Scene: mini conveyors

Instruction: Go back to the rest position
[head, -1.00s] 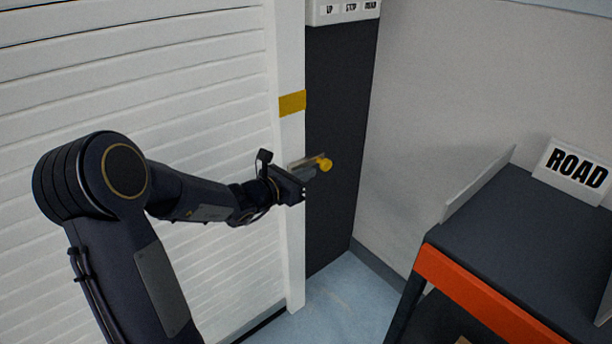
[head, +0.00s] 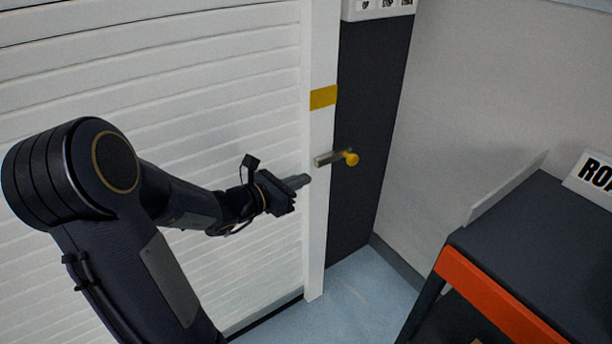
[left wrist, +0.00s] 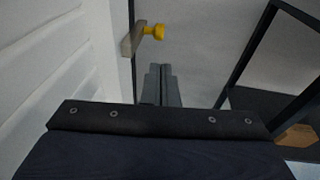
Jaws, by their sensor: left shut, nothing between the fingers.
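My left gripper (head: 303,181) is shut and empty in front of the white slatted shutter (head: 150,60). It is to the left of a grey lever with a yellow knob (head: 351,158) and apart from it. In the left wrist view the shut fingers (left wrist: 161,72) point ahead, and the yellow knob (left wrist: 158,31) is at upper left, clear of them. My left arm reaches in from the left, bent at the elbow. My right gripper is not in view.
The lever is on a dark panel (head: 372,100) beside a white post with a yellow band (head: 323,97). A labelled button box (head: 378,8) is above. Blue floor (head: 365,300) is open between.

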